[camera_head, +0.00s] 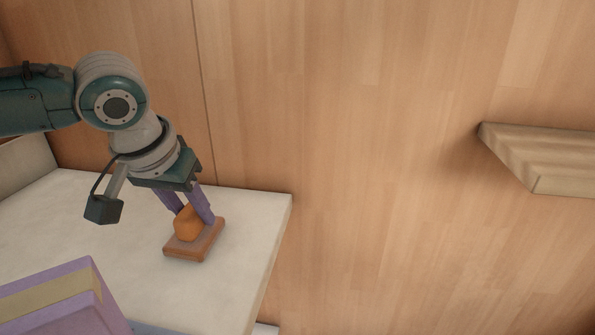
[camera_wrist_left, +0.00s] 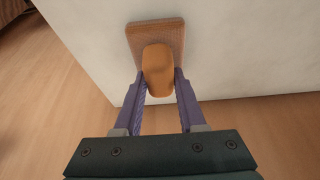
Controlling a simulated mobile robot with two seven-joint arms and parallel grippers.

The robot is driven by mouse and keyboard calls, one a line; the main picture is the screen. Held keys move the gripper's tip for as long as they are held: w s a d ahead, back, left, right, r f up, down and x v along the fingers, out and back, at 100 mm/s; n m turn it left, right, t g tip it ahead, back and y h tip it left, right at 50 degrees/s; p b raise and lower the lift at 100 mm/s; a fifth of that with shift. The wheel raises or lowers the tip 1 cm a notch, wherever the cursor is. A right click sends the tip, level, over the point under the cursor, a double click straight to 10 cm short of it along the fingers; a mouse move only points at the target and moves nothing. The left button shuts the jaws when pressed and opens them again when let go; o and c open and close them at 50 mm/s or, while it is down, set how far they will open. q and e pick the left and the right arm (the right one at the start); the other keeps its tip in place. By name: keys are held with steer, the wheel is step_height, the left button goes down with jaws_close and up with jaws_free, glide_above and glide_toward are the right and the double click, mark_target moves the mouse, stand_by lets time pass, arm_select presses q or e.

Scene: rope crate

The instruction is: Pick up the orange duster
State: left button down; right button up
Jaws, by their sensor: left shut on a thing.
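The orange duster (camera_head: 188,223) is an orange block-like handle on a flat brown base (camera_head: 194,245). It rests on or just above the white tabletop (camera_head: 240,215), near its right edge; I cannot tell which. My left gripper (camera_head: 194,212) comes down from above with its purple fingers on either side of the orange handle. In the left wrist view the duster's orange handle (camera_wrist_left: 158,68) sits between the two fingertips (camera_wrist_left: 160,84), with the brown base (camera_wrist_left: 141,35) beyond it. The left gripper is shut on the handle. My right gripper is not in view.
A purple box with a yellowish band (camera_head: 60,300) stands at the front left of the table. A wooden ledge (camera_head: 545,160) is at the far right. Wooden floor (camera_head: 400,230) lies beyond the table's right edge. The tabletop around the duster is clear.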

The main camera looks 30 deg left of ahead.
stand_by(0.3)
arm_select(q)
step_height(320, 180, up, 20)
steer(key=p, duration=0.3)
steer(key=s+d+r+m+p, duration=0.1)
steer(key=s+d+r+p, duration=0.15)
steer(key=d+r, duration=0.2)
steer(key=s+d+r+m+h+p, duration=0.1)
steer(key=s+d+r+p, duration=0.1)
steer(key=d+r+p, duration=0.3)
steer(key=s+d+r+m+p, duration=0.1)
steer(key=s+d+r+p, duration=0.2)
steer(key=d, duration=0.4)
step_height(320, 180, up, 37)
steer(key=w+p, duration=0.1)
steer(key=p, duration=3.5)
steer(key=n+y+b, duration=0.1)
steer(key=n+b, duration=0.2)
steer(key=b, duration=4.6)
glide_above(190, 207)
step_height(190, 207, down, 50)
step_height(190, 207, down, 19)
steer(key=b, duration=0.3)
steer(key=shift+f, duration=0.15)
